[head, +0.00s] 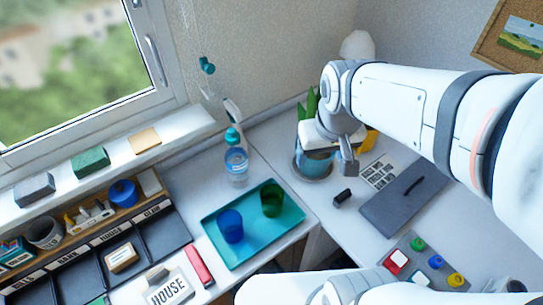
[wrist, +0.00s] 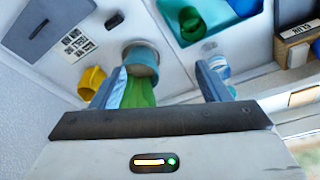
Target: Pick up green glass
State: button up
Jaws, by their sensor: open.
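The green glass (head: 271,200) stands upright on the teal tray (head: 233,262), at its far right part. A blue glass (head: 230,226) stands on the same tray, to the left and nearer. In the wrist view, which looks upside down, the green glass (wrist: 191,22) shows at the top, on the tray (wrist: 213,12). My gripper (head: 335,158) is raised over the plant pot, to the right of and apart from the green glass. In the wrist view its fingers (wrist: 160,85) are spread wide with nothing between them in hold.
A potted plant (head: 312,165) stands below my gripper. A water bottle (head: 236,160) stands behind the tray. A black item (head: 342,197) and a dark grey flat case (head: 405,198) lie to the right. An organiser (head: 85,268) and a HOUSE card (head: 165,290) are at left.

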jog(key=o, duration=0.4)
jog(key=w+a+f+b, duration=0.1)
jog(key=f, duration=0.2)
jog(key=w+a+f+n+b, duration=0.1)
jog(key=w+a+f, duration=0.1)
jog(key=f, duration=0.1)
jog(key=w+a+f+n+g+b, duration=0.1)
jog(key=w+f, duration=0.1)
jog(key=f, duration=0.2)
jog(key=shift+w+a+f, duration=0.1)
jog(key=shift+a, duration=0.05)
jog(key=n+g+b, duration=0.2)
jog(key=n+b, duration=0.1)
jog(key=b, duration=0.1)
send_over(272, 199)
jog(key=s, duration=0.2)
notch_tip(272, 199, down, 13)
jog(key=shift+s+f, duration=0.25)
jog(key=shift+f, duration=1.75)
jog(key=shift+s+f, duration=0.2)
jog(key=shift+f, duration=1.75)
